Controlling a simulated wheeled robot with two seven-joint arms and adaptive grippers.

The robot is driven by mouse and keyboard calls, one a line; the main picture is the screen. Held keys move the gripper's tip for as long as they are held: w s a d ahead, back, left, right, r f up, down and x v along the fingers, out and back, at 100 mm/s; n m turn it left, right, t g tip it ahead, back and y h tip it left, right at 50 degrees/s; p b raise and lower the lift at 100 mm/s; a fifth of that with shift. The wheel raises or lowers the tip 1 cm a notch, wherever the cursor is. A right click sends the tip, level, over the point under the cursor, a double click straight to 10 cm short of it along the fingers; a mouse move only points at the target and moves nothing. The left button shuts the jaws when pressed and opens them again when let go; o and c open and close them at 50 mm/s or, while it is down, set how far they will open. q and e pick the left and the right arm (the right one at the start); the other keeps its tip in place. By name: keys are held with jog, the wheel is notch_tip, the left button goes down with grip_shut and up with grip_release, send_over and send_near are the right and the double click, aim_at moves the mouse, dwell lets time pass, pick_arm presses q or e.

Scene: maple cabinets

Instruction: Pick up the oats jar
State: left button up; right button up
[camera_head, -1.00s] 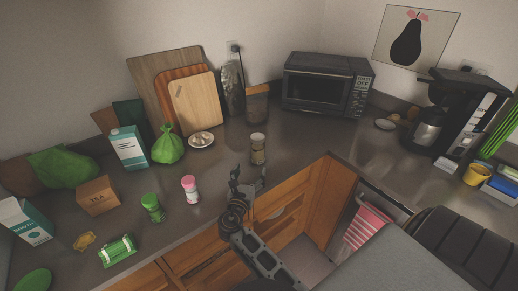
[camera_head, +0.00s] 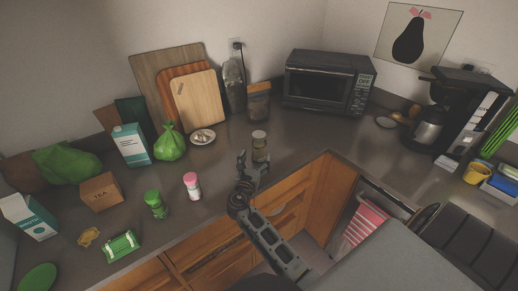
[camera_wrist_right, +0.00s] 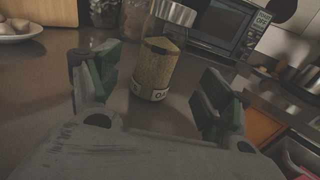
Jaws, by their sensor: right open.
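The oats jar (camera_head: 259,147) is a small clear jar with a silvery lid and tan contents, upright on the dark counter left of the microwave. In the right wrist view the oats jar (camera_wrist_right: 156,72) stands ahead, between the two fingers, with part of its label showing low down. My right gripper (camera_head: 253,164) is just in front of the jar in the head view. Its green-padded fingers (camera_wrist_right: 160,95) are open, with no visible contact on the jar. My left gripper is not in view.
A larger jar (camera_head: 258,103) and a tall glass container (camera_head: 234,88) stand behind, near cutting boards (camera_head: 200,100). A plate with pale items (camera_head: 202,137) is left of the jar. A pink-lidded shaker (camera_head: 192,186) stands nearer. The microwave (camera_head: 327,83) is right.

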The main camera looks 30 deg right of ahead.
aim_at(257, 151)
jog(key=shift+x, duration=1.1)
jog(key=shift+r+p+x, duration=0.15)
jog(key=shift+p+x, duration=0.15)
jog(key=shift+x, duration=0.6)
jog(key=shift+r+p+x, duration=0.15)
jog(key=shift+p+x, duration=0.1)
jog(key=shift+x, duration=1.45)
jog(key=shift+w, duration=0.1)
jog(key=shift+a, duration=0.1)
jog(key=shift+c, duration=0.4)
jog(key=c, duration=1.2)
